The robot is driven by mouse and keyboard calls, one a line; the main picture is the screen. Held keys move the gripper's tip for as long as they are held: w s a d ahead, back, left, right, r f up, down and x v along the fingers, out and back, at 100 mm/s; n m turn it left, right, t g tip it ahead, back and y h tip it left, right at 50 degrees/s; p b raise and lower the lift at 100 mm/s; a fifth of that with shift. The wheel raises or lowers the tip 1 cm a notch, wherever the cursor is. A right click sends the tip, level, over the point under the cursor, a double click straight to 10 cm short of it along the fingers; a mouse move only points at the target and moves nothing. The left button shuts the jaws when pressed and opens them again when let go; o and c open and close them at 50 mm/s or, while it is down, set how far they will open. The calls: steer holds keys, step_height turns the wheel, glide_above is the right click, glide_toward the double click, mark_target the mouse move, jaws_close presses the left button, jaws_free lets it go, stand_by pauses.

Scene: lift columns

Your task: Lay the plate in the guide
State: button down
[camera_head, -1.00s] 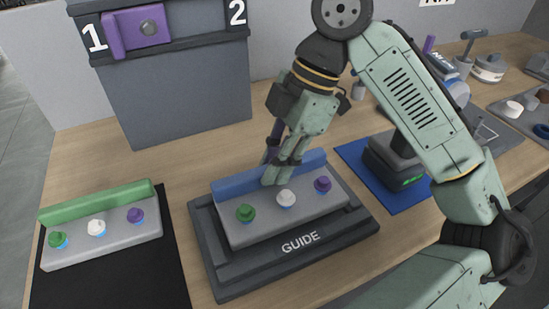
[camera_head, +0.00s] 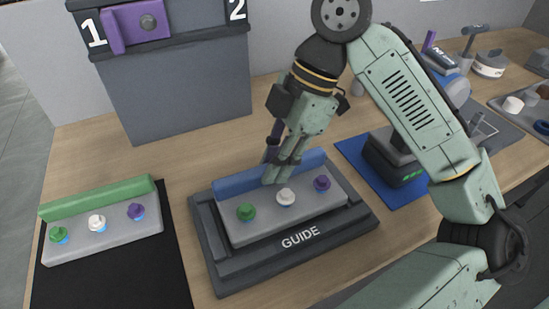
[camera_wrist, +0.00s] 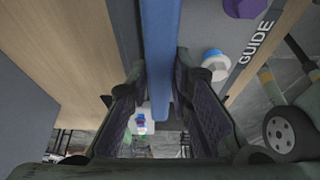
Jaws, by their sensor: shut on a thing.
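The plate (camera_head: 300,215) is grey with a blue raised bar (camera_head: 235,184) along its back edge and a green, a white and a purple knob on top. It lies over the dark guide (camera_head: 240,277), marked GUIDE. Whether it is fully seated I cannot tell. My gripper (camera_head: 279,174) is shut on the blue bar from above. In the wrist view the blue bar (camera_wrist: 160,60) runs between the two fingers (camera_wrist: 160,100), with the white knob (camera_wrist: 215,62) and purple knob (camera_wrist: 245,6) to its right.
A similar plate with a green bar (camera_head: 100,198) lies on a black mat (camera_head: 110,280) at left. A grey cabinet (camera_head: 185,90) with a purple handle stands behind. A blue mat (camera_head: 400,195) with a dark device (camera_head: 392,158) is right of the guide.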

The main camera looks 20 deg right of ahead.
steer(key=shift+f, duration=0.9)
stand_by(0.5)
steer(key=c, duration=1.4)
jaws_free()
steer(key=shift+o, duration=0.6)
steer(key=o, duration=0.4)
steer(key=shift+r, duration=0.1)
steer(key=shift+r+p, duration=0.7)
steer(key=shift+p, duration=0.15)
steer(key=shift+r+p, duration=0.3)
